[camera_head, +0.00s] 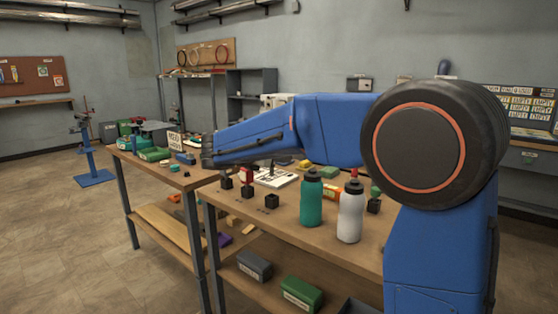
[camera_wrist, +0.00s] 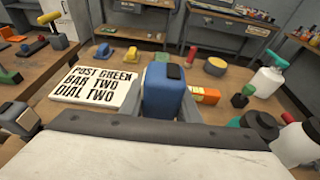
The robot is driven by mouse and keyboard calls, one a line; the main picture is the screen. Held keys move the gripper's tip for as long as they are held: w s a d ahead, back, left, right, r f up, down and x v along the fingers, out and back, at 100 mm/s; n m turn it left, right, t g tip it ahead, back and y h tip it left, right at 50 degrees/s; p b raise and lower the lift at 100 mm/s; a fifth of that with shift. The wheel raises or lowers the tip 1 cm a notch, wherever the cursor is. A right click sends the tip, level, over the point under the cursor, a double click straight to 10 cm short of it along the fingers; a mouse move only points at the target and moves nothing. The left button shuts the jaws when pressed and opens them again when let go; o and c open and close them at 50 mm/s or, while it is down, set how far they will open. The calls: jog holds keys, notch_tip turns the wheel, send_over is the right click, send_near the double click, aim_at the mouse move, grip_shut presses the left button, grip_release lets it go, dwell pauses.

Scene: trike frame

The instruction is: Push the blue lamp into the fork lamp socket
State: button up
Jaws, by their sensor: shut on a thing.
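The blue lamp (camera_wrist: 163,92), a rounded blue block with a black patch on top, sits upright in the middle of the wrist view. My gripper (camera_wrist: 160,112) is shut on it, with a grey finger on each side. In the head view my arm reaches left over the bench, and its dark end (camera_head: 208,150) is near the back left part of the benches. The lamp cannot be made out with certainty in that view. I cannot pick out the fork lamp socket in either view.
A white sign (camera_wrist: 95,86) reading POST GREEN, BAR TWO, DIAL TWO lies left of the lamp. An orange box (camera_wrist: 206,95) is close on the right. A teal bottle (camera_head: 311,200) and a white bottle (camera_head: 350,212) stand on the bench. Small black blocks (camera_head: 272,201) stand nearby.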

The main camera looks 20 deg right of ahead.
jog(key=shift+r, duration=2.35)
